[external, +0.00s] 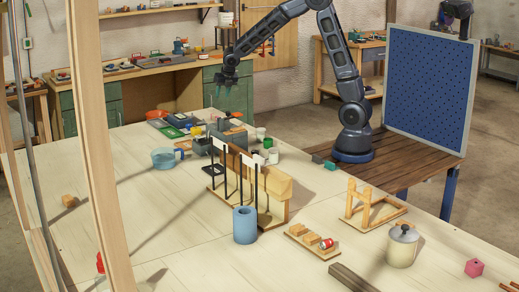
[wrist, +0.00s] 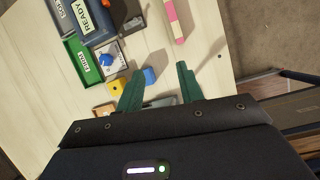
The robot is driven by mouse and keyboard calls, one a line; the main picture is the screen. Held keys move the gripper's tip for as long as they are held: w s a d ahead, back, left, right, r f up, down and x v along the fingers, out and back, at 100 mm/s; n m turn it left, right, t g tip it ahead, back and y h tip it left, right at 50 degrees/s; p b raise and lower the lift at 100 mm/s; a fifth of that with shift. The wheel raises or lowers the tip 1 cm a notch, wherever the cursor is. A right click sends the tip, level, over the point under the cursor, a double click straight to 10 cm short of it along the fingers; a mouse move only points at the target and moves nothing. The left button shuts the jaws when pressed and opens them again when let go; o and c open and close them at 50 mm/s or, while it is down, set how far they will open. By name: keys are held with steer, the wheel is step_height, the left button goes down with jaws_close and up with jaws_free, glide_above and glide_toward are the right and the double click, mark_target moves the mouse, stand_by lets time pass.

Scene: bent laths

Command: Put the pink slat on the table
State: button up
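The pink slat (wrist: 178,30) shows at the top of the wrist view, a narrow pink strip with a pale band. Its upper end is cut off by the frame edge. It appears over pale wood; I cannot tell whether it touches the surface. I cannot make it out in the external view. My gripper (wrist: 158,76) has its two green fingers spread with nothing held between them, and the slat is beyond the fingertips. In the external view my gripper (external: 229,88) hangs above the far end of the pale wooden table (external: 125,215).
Labelled bins, one green (wrist: 83,62) and one grey (wrist: 92,20), stand left of the fingers. A rack with black uprights (external: 240,178) and a blue cylinder (external: 245,225) stand mid-table. The near-left tabletop is mostly clear.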

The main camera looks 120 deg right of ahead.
steer(key=w+a+r+m+t, duration=0.15)
steer(key=a+r+m, duration=0.4)
steer(key=a, duration=0.95)
steer(key=w+a+r+m+t, duration=0.15)
steer(key=a+r, duration=0.65)
steer(key=a, duration=0.8)
steer(key=s+a+m+y, duration=0.1)
steer(key=s+a+m, duration=0.2)
steer(key=s+a, duration=0.2)
steer(key=s+a+r+m+y, duration=0.1)
steer(key=s+a, duration=0.4)
steer(key=a, duration=0.6)
steer(key=s+a+m+t+y, duration=0.1)
steer(key=s+a+m+y, duration=0.1)
steer(key=s+a+m, duration=0.3)
steer(key=a, duration=0.3)
steer(key=shift+s+a+r+y, duration=0.15)
steer(key=shift+a+r+y, duration=0.05)
steer(key=shift+a+y, duration=0.15)
